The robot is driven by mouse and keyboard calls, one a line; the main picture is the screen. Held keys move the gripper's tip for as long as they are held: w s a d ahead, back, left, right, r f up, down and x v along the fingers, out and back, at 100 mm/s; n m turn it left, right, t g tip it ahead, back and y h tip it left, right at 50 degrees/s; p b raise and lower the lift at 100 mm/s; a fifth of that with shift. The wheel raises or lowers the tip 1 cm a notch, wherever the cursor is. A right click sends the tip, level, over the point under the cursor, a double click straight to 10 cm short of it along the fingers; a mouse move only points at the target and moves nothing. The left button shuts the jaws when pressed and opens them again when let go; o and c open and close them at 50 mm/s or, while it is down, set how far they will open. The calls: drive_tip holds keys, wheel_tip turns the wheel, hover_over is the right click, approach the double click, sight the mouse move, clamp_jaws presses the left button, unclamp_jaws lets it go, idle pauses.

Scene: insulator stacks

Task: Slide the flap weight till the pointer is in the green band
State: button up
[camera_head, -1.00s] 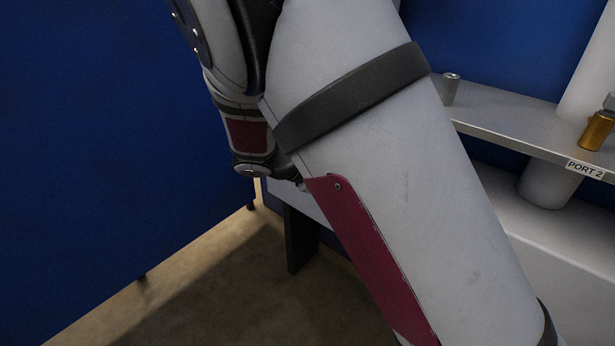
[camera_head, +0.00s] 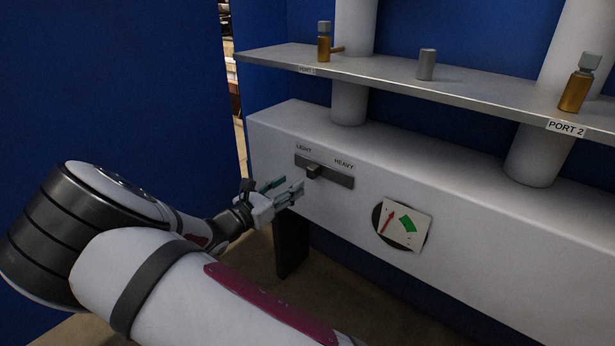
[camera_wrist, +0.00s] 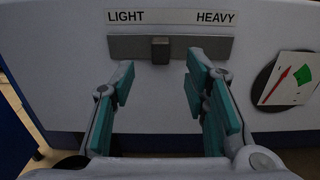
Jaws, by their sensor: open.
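The flap weight is a small dark block (camera_head: 313,171) on a grey slide bar (camera_head: 340,179) set in the front of a white box. In the wrist view the block (camera_wrist: 160,50) sits about mid-bar, between the LIGHT and HEAVY labels. The dial (camera_head: 402,225) to the right has a red pointer (camera_head: 388,219) and a green band (camera_head: 407,223). The pointer is left of the band, outside it. My gripper (camera_head: 289,190) is open in front of the bar. In the wrist view its teal fingers (camera_wrist: 158,78) stand on either side of the block, apart from it.
A metal shelf (camera_head: 460,96) runs above the box, with brass fittings (camera_head: 324,45) (camera_head: 577,88), a small grey cylinder (camera_head: 427,64) and a PORT 2 label. White pipes (camera_head: 349,101) pass down to the box. A blue wall (camera_head: 110,80) stands close on the left.

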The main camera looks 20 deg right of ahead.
sight(309, 171)
drive_tip(key=b+x, duration=0.2)
drive_tip(key=x, duration=0.6)
drive_tip(key=shift+w+d, duration=0.2)
drive_tip(key=shift+d, duration=0.1)
drive_tip(key=shift+c, duration=0.6)
clamp_jaws()
